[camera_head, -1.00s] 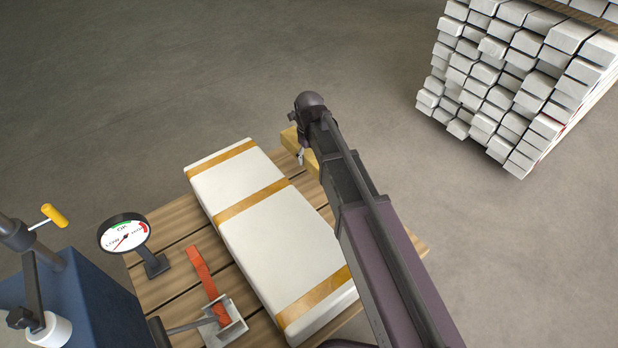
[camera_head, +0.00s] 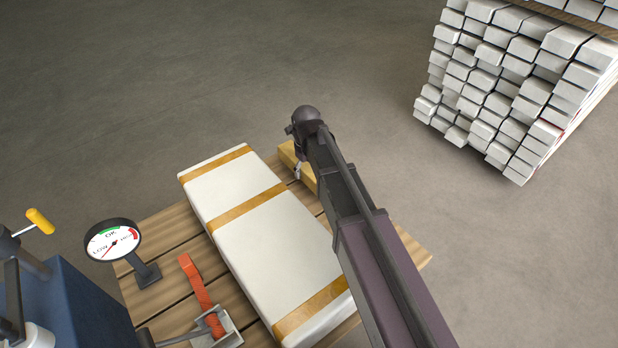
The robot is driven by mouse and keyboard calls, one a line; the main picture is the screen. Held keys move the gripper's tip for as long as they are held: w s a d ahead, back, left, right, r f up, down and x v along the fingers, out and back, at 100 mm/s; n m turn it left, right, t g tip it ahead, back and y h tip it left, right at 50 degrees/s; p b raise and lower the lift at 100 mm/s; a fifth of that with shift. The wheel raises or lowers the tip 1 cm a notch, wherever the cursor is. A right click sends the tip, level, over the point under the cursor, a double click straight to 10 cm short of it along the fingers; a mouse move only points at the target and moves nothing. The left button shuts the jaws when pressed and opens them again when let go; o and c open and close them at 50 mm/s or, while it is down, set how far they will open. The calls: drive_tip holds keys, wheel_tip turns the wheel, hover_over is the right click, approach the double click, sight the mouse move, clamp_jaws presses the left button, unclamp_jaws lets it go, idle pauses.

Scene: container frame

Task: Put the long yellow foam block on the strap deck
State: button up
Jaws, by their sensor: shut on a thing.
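The long yellow foam block (camera_head: 287,154) shows only in part, beside the right long side of the white box. My arm hides much of it. My gripper (camera_head: 298,171) is shut on the block; its fingers are mostly hidden by my arm. The wooden slatted strap deck (camera_head: 180,226) lies under the white box. The block appears over or beside the deck's far right part; I cannot tell whether it touches the deck.
A long white box (camera_head: 272,248) with yellow bands fills the deck's middle. A round gauge (camera_head: 113,240), an orange strap (camera_head: 197,283) and a metal ratchet (camera_head: 217,328) are to its left. A blue cabinet (camera_head: 70,305) stands lower left. Stacked white bars (camera_head: 510,85) stand upper right.

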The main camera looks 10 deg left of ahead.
sight(307, 163)
drive_tip(key=shift+f+b, duration=1.15)
drive_tip(key=shift+f, duration=0.35)
drive_tip(key=shift+f, duration=0.15)
drive_tip(key=o, duration=0.8)
drive_tip(key=shift+c, duration=0.2)
drive_tip(key=shift+r, duration=0.2)
wheel_tip(307, 163, up, 12)
drive_tip(key=p, duration=1.2)
